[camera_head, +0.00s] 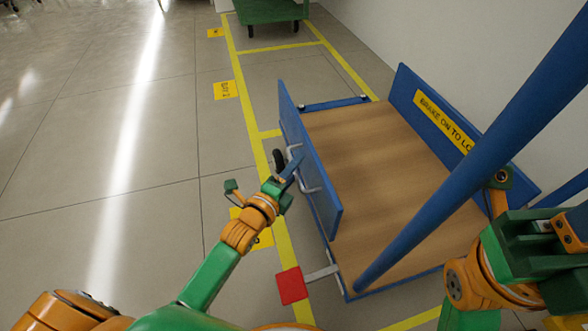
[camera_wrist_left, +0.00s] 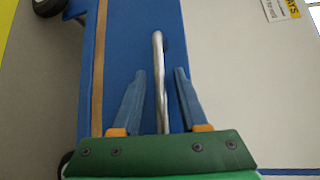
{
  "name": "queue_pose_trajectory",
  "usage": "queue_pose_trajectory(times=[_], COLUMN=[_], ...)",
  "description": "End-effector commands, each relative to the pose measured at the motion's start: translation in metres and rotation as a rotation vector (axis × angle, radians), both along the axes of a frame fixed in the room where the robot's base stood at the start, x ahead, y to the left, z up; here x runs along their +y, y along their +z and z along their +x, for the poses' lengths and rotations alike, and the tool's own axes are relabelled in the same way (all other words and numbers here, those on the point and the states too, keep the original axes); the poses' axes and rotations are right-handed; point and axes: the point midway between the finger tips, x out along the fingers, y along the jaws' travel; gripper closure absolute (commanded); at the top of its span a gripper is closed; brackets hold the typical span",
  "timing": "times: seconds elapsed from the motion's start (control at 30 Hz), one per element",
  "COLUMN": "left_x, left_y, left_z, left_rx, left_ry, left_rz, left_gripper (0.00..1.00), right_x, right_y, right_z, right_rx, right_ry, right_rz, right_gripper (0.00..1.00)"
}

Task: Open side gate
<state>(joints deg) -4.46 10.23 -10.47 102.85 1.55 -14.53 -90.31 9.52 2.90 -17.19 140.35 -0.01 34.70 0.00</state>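The cart's near side gate (camera_head: 312,165) is a blue upright panel along the left edge of its wooden deck, with a silver bar handle (camera_head: 311,176) on its outer face. My left gripper (camera_head: 294,164) is at this handle. In the left wrist view, the handle (camera_wrist_left: 158,80) runs between the two blue fingers of my left gripper (camera_wrist_left: 160,75), with a gap visible on both sides. The fingers are open around it. My right arm is at the right edge of the head view, beside the blue push bar; its fingertips cannot be made out.
The wooden deck (camera_head: 375,150) is empty. A far blue panel (camera_head: 432,105) with a yellow brake label stands by the wall. A blue push bar (camera_head: 470,165) crosses the right side. A red pedal (camera_head: 291,286) sticks out at the near corner. Floor to the left is clear.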

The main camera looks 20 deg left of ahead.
Motion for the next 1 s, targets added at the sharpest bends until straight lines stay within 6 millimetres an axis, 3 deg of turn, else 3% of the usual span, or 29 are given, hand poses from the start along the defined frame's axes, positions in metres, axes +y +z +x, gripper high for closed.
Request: queue_pose_trajectory(times=[0.03,0.13,0.17,1.0], left_x=[0.0000,0.0001,0.0001,0.0003], left_y=[0.0001,0.0000,0.0000,-0.0002], left_z=[-0.0001,-0.0002,-0.0002,-0.0003], left_rx=[0.000,0.000,0.000,0.000], left_ry=[0.000,0.000,0.000,0.000], left_rz=[0.000,0.000,0.000,0.000], left_gripper=[0.72,0.99,1.00,1.00], right_x=[0.0000,0.0000,0.0001,0.0001], right_y=[0.0001,0.0000,0.0000,-0.0002], right_z=[0.0001,0.0001,0.0002,0.0003], right_rx=[0.000,0.001,0.001,0.001], right_ry=[0.000,0.000,0.000,0.000], right_rz=[0.000,0.000,0.000,0.001], right_gripper=[1.00,1.00,1.00,1.00])
